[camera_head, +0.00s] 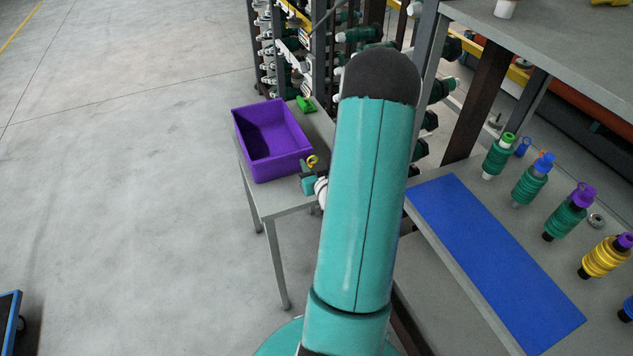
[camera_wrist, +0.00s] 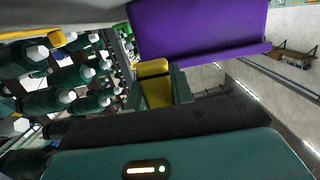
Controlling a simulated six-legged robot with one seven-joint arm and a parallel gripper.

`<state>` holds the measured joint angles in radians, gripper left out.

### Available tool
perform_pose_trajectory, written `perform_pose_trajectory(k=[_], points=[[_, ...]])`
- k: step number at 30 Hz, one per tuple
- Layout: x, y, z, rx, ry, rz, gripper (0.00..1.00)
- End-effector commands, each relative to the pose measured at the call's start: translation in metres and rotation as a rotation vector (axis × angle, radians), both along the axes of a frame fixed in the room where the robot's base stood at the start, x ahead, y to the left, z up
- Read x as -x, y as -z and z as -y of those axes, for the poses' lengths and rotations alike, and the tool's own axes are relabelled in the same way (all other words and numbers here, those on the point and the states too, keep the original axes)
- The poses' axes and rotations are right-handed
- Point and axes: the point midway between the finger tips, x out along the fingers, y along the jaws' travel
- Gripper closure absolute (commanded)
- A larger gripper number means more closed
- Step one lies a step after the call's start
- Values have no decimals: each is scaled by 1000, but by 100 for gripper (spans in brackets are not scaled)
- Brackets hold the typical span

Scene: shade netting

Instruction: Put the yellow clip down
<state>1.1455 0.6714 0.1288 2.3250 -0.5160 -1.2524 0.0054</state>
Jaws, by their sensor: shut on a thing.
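The yellow clip (camera_head: 313,161) is a small ring-like piece beside the near right corner of the purple bin. My gripper (camera_head: 309,172) is shut on it, mostly hidden behind my arm in the head view. In the wrist view the yellow clip (camera_wrist: 154,86) sits between the two dark green fingers of my gripper (camera_wrist: 156,82), with the purple bin (camera_wrist: 200,30) close beyond. The purple bin (camera_head: 252,157) stands on a small grey table (camera_head: 285,200). I cannot tell whether the clip touches the table or is held above it.
A green clip-like piece (camera_head: 306,104) lies on the table behind the bin. A rack (camera_head: 305,45) of green tools stands behind. At right, a workbench carries a blue mat (camera_head: 495,262) and several coil-wrapped bottles (camera_head: 566,215) with coloured clips. Open floor (camera_head: 120,180) is at left.

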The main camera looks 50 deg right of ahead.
Motion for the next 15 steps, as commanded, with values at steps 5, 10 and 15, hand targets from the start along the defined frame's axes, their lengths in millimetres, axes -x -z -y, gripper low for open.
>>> perform_pose_trajectory(k=[5,10,15], points=[[14,18,0,0,2,0,99],[24,34,0,-2,1,0,99],[22,55,0,-1,0,1,99]])
